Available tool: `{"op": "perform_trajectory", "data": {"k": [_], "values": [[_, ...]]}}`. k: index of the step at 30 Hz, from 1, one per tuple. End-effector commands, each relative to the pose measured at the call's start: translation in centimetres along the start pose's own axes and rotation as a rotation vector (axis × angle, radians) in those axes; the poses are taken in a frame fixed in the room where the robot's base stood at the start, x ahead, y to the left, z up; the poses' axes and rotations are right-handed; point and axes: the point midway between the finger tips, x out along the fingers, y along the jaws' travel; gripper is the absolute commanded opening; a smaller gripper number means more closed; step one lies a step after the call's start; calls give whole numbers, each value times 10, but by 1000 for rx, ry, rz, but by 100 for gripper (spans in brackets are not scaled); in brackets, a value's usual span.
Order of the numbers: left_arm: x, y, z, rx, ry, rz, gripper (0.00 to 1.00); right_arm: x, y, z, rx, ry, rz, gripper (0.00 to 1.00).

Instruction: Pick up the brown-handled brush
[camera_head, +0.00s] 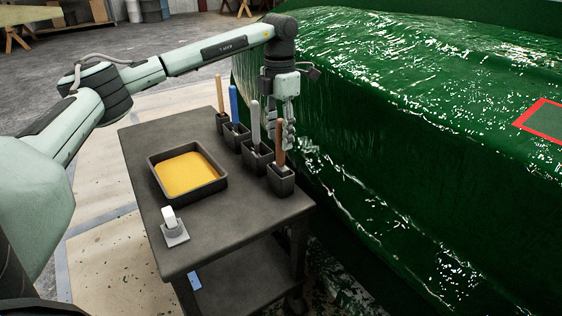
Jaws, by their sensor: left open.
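The brown-handled brush (280,144) stands handle up in the nearest dark holder (281,182) at the right edge of the cart top. Its lower part is hidden in the holder. My left gripper (289,136) points down at the brown handle, its fingers open. The fingers overlap the upper handle in the picture; whether they are around it or just behind it I cannot tell. My right gripper is not in view.
Brushes with a grey handle (255,122), a blue handle (234,103) and a tan handle (219,94) stand in a row of holders. A tray of yellow material (151,163) and a small white-grey item (174,229) sit on the dark cart (218,240). The glossy green hull mould (400,130) rises close at right.

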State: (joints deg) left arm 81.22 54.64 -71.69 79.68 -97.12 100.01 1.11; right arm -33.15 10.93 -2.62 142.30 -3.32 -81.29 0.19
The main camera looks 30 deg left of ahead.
Motion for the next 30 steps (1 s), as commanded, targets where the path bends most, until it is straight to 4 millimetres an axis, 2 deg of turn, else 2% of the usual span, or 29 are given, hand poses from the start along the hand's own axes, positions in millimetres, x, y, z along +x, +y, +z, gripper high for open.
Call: {"op": "perform_trajectory", "data": {"k": [3, 6, 14, 24, 30], "values": [[18, -1, 0, 0, 3, -1, 43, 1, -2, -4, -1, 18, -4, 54], [26, -1, 0, 0, 0, -1, 43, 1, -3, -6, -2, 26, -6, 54], [27, -1, 0, 0, -1, 0, 42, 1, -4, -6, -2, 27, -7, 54], [27, -1, 0, 0, -1, -1, 0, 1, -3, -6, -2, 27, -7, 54], [26, -1, 0, 0, -1, -1, 0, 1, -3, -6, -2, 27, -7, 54]]}}
